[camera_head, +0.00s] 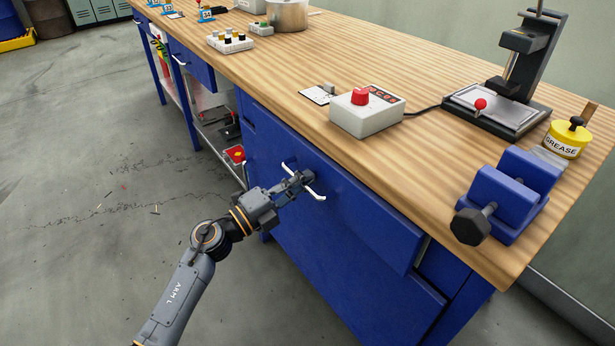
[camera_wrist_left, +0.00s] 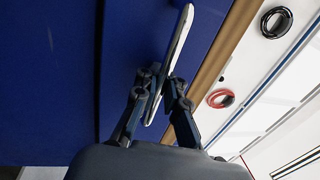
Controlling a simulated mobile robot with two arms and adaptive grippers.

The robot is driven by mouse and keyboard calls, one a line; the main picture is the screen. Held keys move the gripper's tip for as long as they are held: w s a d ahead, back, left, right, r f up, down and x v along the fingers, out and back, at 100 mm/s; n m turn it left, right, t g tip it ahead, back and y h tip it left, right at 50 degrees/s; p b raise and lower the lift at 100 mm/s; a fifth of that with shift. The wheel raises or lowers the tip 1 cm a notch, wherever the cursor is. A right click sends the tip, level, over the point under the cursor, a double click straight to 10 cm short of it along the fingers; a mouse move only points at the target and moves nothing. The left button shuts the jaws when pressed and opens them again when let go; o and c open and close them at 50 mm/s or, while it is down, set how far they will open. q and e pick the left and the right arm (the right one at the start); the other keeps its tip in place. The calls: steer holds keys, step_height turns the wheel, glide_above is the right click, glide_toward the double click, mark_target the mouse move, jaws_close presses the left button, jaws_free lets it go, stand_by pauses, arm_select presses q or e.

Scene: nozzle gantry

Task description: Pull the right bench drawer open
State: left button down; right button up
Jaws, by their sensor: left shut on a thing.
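The right bench drawer (camera_head: 355,205) has a wide blue front under the wooden top. A pale strip shows at its right end, and the front stands slightly out from the bench there. Its white bar handle (camera_head: 318,194) also shows in the left wrist view (camera_wrist_left: 181,35). My left gripper (camera_head: 304,180) is shut on the handle, with one finger on each side of the bar in the left wrist view (camera_wrist_left: 160,88). The fingers cover the middle of the handle. My right gripper is in neither view.
On the benchtop (camera_head: 310,65) stand a grey box with a red knob (camera_head: 366,112), a press (camera_head: 505,90), a yellow grease tin (camera_head: 565,138) and a blue vise (camera_head: 510,195) near the front edge. The floor (camera_head: 100,150) before the bench is mostly clear.

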arm_select(q)
steer(key=r+v, duration=0.2)
steer(key=v, duration=1.2)
steer(key=r+p+v, duration=0.1)
steer(key=r+v, duration=0.2)
steer(key=v, duration=1.1)
steer(key=shift+s+a+p, duration=0.3)
steer(key=shift+s+a, duration=0.05)
steer(key=shift+s, duration=0.05)
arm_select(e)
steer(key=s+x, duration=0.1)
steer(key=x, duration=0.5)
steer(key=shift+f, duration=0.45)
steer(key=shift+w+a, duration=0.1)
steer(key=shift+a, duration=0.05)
arm_select(q)
steer(key=c, duration=1.7)
jaws_free()
steer(key=shift+r, duration=0.1)
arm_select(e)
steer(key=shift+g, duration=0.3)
